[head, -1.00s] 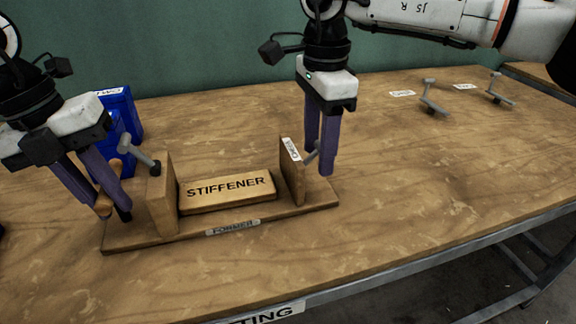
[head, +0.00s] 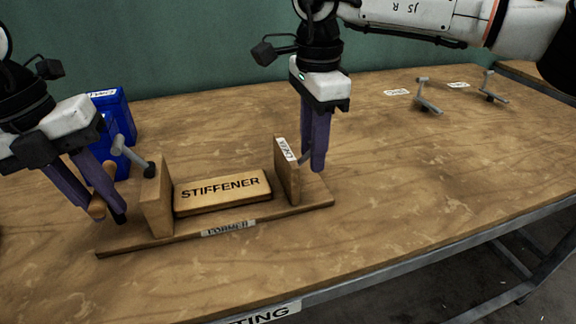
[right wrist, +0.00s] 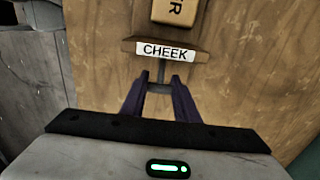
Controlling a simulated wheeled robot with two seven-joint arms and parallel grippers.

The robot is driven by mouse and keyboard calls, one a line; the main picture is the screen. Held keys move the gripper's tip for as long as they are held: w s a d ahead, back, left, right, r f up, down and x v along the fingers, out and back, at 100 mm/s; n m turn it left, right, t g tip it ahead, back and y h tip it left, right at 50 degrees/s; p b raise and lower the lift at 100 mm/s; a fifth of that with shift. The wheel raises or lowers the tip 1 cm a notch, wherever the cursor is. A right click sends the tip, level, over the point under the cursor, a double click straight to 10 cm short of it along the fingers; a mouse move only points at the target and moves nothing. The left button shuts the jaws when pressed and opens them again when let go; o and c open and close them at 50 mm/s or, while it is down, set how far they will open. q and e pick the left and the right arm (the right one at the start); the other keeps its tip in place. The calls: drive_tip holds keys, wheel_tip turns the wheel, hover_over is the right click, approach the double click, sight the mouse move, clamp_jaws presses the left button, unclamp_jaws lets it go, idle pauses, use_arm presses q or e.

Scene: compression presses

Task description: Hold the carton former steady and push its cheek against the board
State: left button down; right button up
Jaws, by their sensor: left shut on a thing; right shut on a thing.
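The carton former (head: 215,238) is a wooden base with a fixed upright block (head: 157,205) at its left and the cheek (head: 284,178) upright at its right. The board (head: 222,194), marked STIFFENER, lies between them, close to the cheek; I cannot tell whether they touch. My left gripper (head: 103,214) is shut on the wooden handle (head: 97,207) at the former's left end. My right gripper (head: 315,167) is shut on the cheek's grey handle (head: 305,158), on the cheek's outer side. The right wrist view shows the cheek (right wrist: 165,50) ahead of the fingers (right wrist: 158,80).
A blue bin (head: 120,115) stands behind my left gripper. A grey lever (head: 130,155) rises by the left block. Two grey levers (head: 427,98) (head: 491,88) with labels stand at the back right. The table right of the former is clear, up to its metal front edge.

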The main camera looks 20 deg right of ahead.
drive_tip(key=shift+a, duration=0.2)
use_arm(q)
drive_tip(key=shift+d, duration=0.1)
use_arm(e)
drive_tip(key=shift+a+r, duration=0.1)
drive_tip(key=shift+a, duration=1.05)
drive_tip(key=o, duration=1.3)
drive_tip(key=shift+c, duration=0.2)
use_arm(q)
drive_tip(key=c, duration=1.5)
unclamp_jaws()
drive_tip(key=shift+c, duration=0.2)
use_arm(e)
wheel_tip(320, 180, up, 12)
